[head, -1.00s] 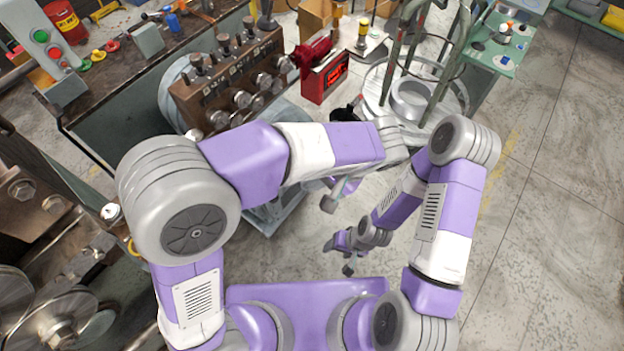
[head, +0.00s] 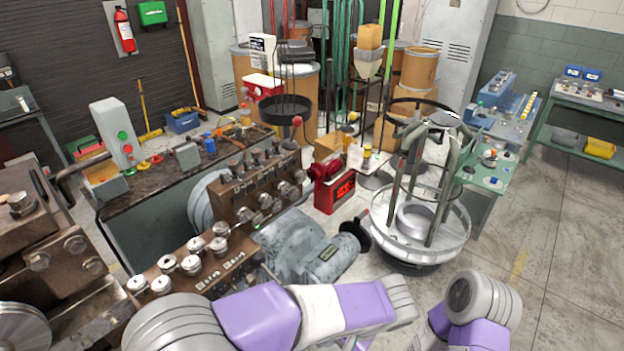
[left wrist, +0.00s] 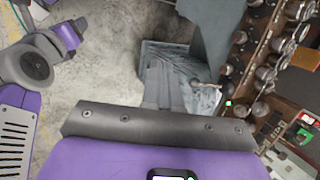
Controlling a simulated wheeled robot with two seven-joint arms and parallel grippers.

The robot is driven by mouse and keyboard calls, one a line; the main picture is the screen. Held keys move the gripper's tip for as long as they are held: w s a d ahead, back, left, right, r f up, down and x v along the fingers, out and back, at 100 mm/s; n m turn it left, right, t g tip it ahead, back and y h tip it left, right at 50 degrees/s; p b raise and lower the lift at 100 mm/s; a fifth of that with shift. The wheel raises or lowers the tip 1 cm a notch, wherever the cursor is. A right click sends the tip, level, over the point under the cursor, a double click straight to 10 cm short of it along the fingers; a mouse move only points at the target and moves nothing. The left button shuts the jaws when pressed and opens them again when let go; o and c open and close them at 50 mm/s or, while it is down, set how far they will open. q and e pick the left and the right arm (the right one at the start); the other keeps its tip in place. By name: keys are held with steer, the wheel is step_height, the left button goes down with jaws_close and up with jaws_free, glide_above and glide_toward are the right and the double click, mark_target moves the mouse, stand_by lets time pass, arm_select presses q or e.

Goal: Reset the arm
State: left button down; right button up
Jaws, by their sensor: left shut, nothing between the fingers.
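My left arm (head: 330,312) comes in along the bottom of the head view, bent across to the right; its gripper is below the frame there. In the left wrist view the dark bolted front of my left gripper (left wrist: 165,126) spans the picture above a purple housing. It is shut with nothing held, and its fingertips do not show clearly. My right arm (head: 478,305) shows at the bottom right of the head view and at the left of the wrist view (left wrist: 35,65). Its gripper is out of view.
The spring coiler (head: 205,245), with several knobs, stands at left-centre, close to my left arm. Open floor (head: 570,260) is at the right.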

arm_select(q)
step_height(320, 180, down, 11)
steer(key=w+a+g+h, duration=0.2)
steer(key=g+h, duration=0.1)
steer(key=s+a+f+n+h+b, duration=0.1)
steer(key=s+a+f+n+h, duration=0.1)
steer(key=f, duration=0.6)
steer(key=s+a+f+n+t+h, duration=0.1)
steer(key=a+f+n, duration=0.3)
steer(key=f, duration=0.4)
steer(key=s+a+f+n+h+b, duration=0.1)
steer(key=s+a+f+n+h, duration=0.2)
steer(key=f, duration=0.5)
steer(key=shift+s+a+n+t+h+b, duration=0.35)
steer(key=shift+s+a+n+h, duration=0.1)
steer(key=shift+a+n, duration=0.15)
arm_select(e)
steer(key=f, duration=0.1)
steer(key=w+f, duration=0.1)
steer(key=f, duration=0.1)
steer(key=shift+w, duration=0.15)
